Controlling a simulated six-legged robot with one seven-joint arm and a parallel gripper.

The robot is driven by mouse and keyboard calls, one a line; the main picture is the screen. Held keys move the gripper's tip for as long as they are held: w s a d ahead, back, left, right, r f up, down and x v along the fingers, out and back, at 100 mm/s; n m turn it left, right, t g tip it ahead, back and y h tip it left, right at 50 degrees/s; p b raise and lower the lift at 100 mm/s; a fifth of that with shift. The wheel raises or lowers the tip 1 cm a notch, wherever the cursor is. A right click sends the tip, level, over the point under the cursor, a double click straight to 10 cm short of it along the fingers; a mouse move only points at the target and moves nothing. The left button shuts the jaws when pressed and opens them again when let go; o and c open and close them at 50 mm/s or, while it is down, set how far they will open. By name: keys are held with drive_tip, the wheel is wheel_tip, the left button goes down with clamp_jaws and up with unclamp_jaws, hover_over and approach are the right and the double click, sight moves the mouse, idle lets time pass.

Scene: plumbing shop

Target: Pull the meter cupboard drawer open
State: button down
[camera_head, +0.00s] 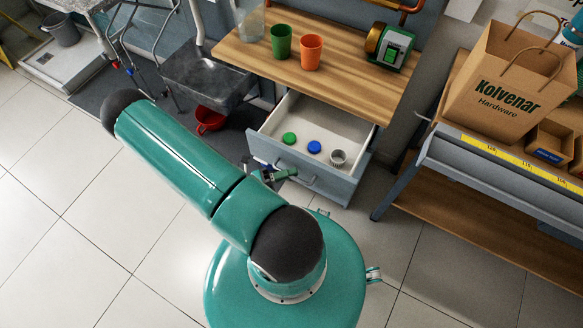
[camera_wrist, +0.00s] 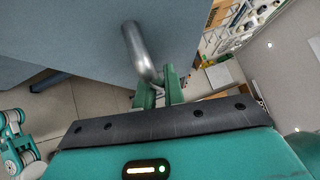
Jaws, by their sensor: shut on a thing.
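The meter cupboard drawer (camera_head: 313,126) is pulled out from under the wooden worktop, and its pale inside shows from above. A green round cap (camera_head: 289,139), a blue round cap (camera_head: 314,147) and a grey ribbed ring (camera_head: 338,158) lie in it. My gripper (camera_head: 285,174) is at the bar handle (camera_head: 308,181) on the drawer's blue-grey front. In the wrist view the green fingers (camera_wrist: 159,92) are shut on one end of the metal handle (camera_wrist: 139,50), close to the drawer front (camera_wrist: 75,35).
A green cup (camera_head: 281,41), an orange cup (camera_head: 311,52) and a green pump (camera_head: 391,47) stand on the worktop (camera_head: 340,84). A bench with a paper bag (camera_head: 510,85) is at right.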

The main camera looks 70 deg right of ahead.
drive_tip(key=shift+w, duration=0.1)
drive_tip(key=c, duration=1.8)
unclamp_jaws()
drive_tip(key=shift+o, duration=0.2)
drive_tip(key=v, duration=1.3)
drive_tip(key=shift+w+a, duration=0.25)
drive_tip(key=shift+w, duration=0.05)
drive_tip(key=shift+f, duration=0.1)
